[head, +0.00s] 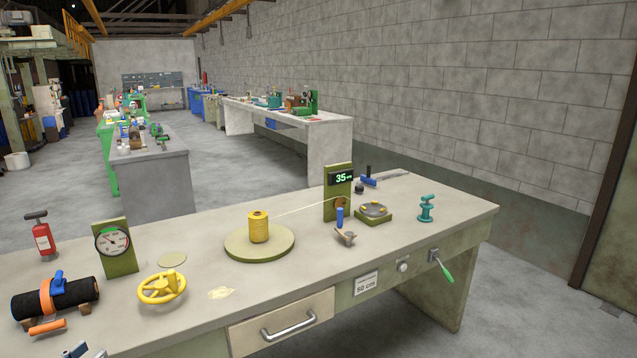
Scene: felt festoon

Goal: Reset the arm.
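Only a small grey and blue end of what looks like my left gripper (86,351) shows at the bottom left edge of the head view. It is over the front left of the workbench (210,310), below the black roll with an orange strap (55,298). Most of it is cut off by the frame, so I cannot tell if it is open or shut. I see nothing held in it. My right gripper is not in view.
The bench holds a red extinguisher-like item (42,238), a gauge (113,243), a yellow handwheel (162,288), a yellow spool (258,227) on a round plate, and a green post with a display reading 35 (338,190). A green-handled lever (441,267) sticks out in front.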

